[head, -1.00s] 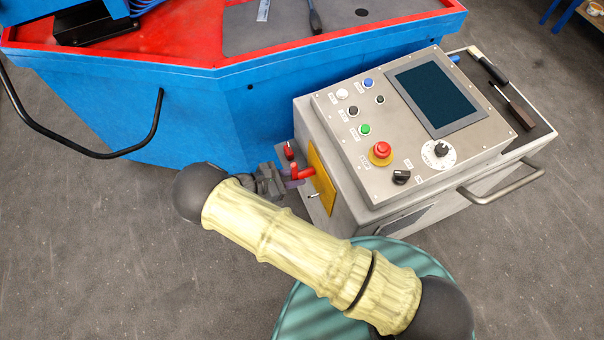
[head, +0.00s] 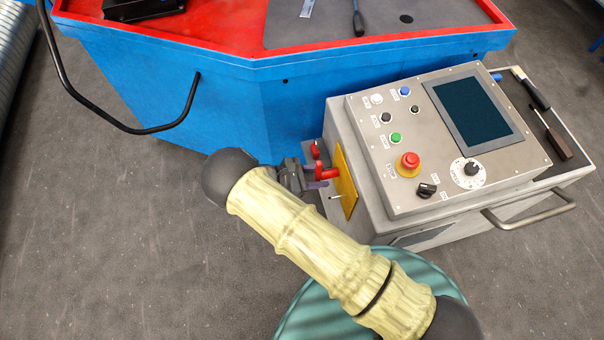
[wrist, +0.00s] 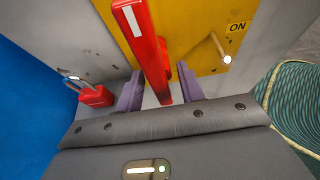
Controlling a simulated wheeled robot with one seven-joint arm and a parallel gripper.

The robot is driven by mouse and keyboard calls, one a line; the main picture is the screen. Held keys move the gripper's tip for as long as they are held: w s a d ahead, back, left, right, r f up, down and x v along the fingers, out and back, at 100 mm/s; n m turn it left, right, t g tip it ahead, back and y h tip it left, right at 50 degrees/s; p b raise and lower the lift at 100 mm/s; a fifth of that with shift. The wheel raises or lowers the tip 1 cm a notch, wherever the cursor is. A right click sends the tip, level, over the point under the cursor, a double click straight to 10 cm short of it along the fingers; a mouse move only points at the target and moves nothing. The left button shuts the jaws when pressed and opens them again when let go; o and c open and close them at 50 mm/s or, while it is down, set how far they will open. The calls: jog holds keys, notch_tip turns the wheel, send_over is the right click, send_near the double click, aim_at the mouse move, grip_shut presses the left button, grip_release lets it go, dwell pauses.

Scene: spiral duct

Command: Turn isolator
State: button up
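The isolator is a red handle (head: 330,173) on a yellow plate (head: 347,183) on the left side of the grey control cabinet. In the wrist view the red handle (wrist: 146,38) has a white stripe and runs down between my purple fingers. My gripper (head: 314,184) is at the handle; in the wrist view my gripper (wrist: 160,80) is open around it, with a narrow gap on each side. An "ON" label (wrist: 237,27) sits on the yellow plate, right of the handle.
A red padlock (wrist: 95,96) hangs left of the handle. A small metal lever (wrist: 220,48) sticks out of the plate on the right. The cabinet top (head: 440,140) carries buttons, a red emergency stop and a screen. A blue machine (head: 230,100) stands behind; floor is free at left.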

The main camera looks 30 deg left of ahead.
jog(key=v, duration=1.7)
jog(key=shift+s+a+b, duration=0.15)
jog(key=shift+s+b, duration=0.05)
jog(key=shift+b, duration=0.1)
jog(key=shift+w, duration=0.1)
